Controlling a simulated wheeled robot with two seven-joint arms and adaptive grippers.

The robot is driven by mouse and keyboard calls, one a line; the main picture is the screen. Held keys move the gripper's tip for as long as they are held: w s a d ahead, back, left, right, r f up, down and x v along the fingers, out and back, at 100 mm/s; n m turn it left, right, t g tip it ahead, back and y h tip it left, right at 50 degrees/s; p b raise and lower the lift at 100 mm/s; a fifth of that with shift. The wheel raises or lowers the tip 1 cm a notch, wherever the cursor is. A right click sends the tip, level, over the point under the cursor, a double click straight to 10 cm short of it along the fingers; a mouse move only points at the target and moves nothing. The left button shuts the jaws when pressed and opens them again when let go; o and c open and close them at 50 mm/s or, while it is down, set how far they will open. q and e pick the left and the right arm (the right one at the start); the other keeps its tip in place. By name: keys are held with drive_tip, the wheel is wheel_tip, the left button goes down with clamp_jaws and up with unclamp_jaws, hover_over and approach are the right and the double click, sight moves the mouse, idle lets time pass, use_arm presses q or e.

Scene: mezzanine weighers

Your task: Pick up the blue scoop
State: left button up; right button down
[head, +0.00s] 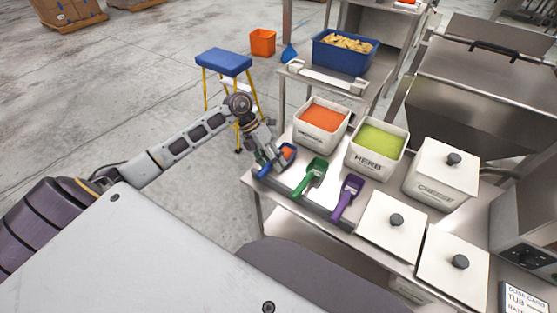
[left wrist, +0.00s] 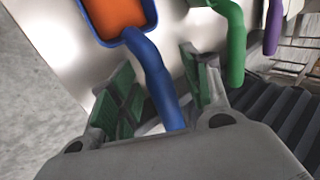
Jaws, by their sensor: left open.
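The blue scoop (head: 290,147) lies at the left end of the steel bench, with orange in its bowl. In the left wrist view the blue scoop's handle (left wrist: 158,80) runs down between the green-padded fingers of my left gripper (left wrist: 163,88). The gripper is open, with visible gaps beside the handle. In the head view my left gripper (head: 266,160) is low over the bench edge and hides part of the handle. My right gripper is not in view.
A green scoop (head: 315,170) and a purple scoop (head: 349,191) lie to the right. Behind stand a tub of orange powder (head: 322,139) and a tub labelled HERB (head: 372,162). A blue-topped stool (head: 223,62) stands on the floor behind my left arm.

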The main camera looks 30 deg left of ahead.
use_arm(q)
drive_tip(key=c, duration=0.6)
clamp_jaws()
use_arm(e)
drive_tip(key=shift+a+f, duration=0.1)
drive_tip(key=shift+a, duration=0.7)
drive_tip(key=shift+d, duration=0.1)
use_arm(q)
drive_tip(key=shift+r, duration=0.45)
wheel_tip(320, 180, up, 8)
drive_tip(key=shift+f, duration=0.15)
drive_tip(key=shift+r, duration=0.7)
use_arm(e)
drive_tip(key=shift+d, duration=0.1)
